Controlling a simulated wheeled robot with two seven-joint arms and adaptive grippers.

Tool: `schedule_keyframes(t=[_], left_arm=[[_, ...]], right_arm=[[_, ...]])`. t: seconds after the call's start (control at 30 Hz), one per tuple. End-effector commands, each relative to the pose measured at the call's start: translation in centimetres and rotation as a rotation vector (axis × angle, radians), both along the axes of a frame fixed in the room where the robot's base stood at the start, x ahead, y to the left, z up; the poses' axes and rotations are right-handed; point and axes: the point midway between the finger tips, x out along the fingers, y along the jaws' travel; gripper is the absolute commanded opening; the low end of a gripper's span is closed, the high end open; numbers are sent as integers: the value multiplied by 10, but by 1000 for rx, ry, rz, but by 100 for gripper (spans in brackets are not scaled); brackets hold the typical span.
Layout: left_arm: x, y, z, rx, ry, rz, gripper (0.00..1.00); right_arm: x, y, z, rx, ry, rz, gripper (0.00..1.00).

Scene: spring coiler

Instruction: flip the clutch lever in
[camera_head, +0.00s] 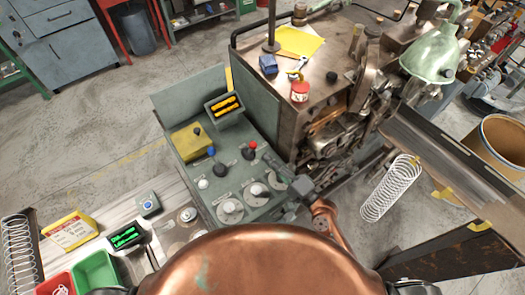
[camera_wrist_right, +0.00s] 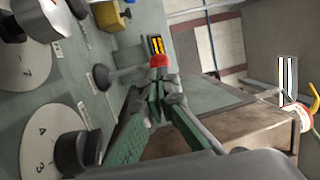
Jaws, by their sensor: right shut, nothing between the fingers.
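The control panel (camera_head: 240,180) carries several knobbed levers and round dials. A lever with a red knob (camera_head: 253,145) stands on its right side; I take it for the clutch lever, but cannot read its label. In the right wrist view the red knob (camera_wrist_right: 160,61) sits on a grey rod that juts from the panel. My right gripper (camera_wrist_right: 160,92) is shut and empty, its fingertips close by the knob; I cannot tell whether they touch. In the head view its body (camera_head: 301,187) is beside the panel's lower right edge. My left gripper is not in view.
Dials (camera_wrist_right: 77,150) stand close to my right gripper. The brown machine housing (camera_head: 325,65) rises right of the panel. A coiled spring (camera_head: 391,188) is farther right. A green bin (camera_head: 95,272) and a yellow sign (camera_head: 70,231) are at lower left.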

Motion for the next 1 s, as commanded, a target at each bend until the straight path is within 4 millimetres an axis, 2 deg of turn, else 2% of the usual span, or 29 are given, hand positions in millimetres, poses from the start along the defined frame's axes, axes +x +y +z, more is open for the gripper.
schedule_keyframes(t=[0.1,0.3,0.77,1.0], left_arm=[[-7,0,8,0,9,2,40],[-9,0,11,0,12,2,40],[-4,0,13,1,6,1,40],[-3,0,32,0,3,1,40]], right_arm=[[13,12,5,2,-1,-1,0],[22,21,5,0,0,-1,0],[23,23,5,-2,3,1,0],[26,34,12,-20,31,17,0]])
